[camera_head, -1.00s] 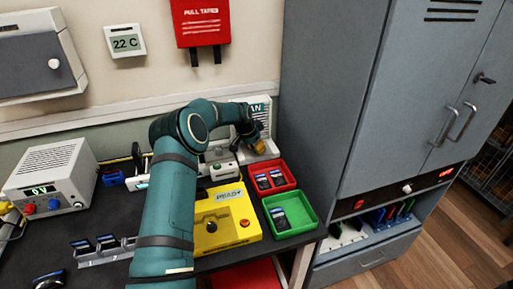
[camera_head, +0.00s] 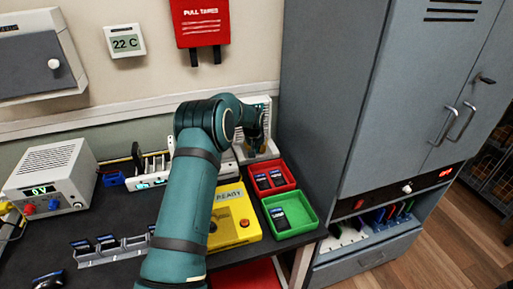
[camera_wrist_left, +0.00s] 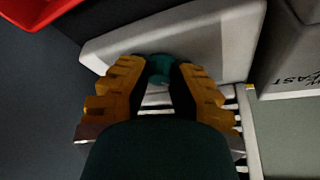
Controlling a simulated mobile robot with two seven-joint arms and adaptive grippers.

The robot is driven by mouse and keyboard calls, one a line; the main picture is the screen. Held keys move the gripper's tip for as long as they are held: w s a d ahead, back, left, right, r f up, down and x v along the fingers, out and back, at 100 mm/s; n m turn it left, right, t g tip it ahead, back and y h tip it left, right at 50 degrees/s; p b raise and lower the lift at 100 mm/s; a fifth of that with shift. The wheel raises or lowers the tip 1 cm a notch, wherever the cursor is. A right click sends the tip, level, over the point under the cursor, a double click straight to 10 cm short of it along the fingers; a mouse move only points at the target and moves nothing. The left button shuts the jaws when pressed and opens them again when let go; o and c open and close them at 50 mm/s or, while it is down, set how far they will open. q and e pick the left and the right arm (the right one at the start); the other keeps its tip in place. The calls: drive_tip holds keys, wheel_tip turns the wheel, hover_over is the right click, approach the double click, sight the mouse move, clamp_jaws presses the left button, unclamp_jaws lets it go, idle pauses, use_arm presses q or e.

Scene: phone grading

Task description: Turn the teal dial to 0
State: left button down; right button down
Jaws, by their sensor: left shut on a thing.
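The teal dial (camera_wrist_left: 160,66) sits on a pale base plate (camera_wrist_left: 215,38) in the left wrist view. My left gripper (camera_wrist_left: 158,75) has its yellow-orange fingers closed on either side of the dial. In the head view the left gripper (camera_head: 251,149) is at the pale fan unit (camera_head: 263,107) at the back of the bench, and the arm hides the dial there. The dial's pointer and scale cannot be read. Partial lettering shows on a grey face at the right of the wrist view. My right gripper is not in view.
A red tray (camera_head: 289,176) and a green tray (camera_head: 314,213) hold phones right of the arm. A yellow box (camera_head: 219,240) marked READY is partly behind the arm. A grey cabinet (camera_head: 330,90) stands close on the right. A power supply (camera_head: 50,176) is at left.

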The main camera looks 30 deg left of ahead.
use_arm(q)
drive_tip(key=shift+f+n+y, duration=0.1)
drive_tip(key=shift+n+y, duration=0.2)
drive_tip(key=shift+n, duration=0.7)
drive_tip(key=c, duration=0.7)
unclamp_jaws()
drive_tip(key=shift+w+f+g, duration=0.1)
drive_tip(key=shift+g, duration=0.2)
drive_tip(key=shift+c, duration=0.2)
drive_tip(key=v, duration=1.2)
drive_tip(key=shift+d, duration=0.1)
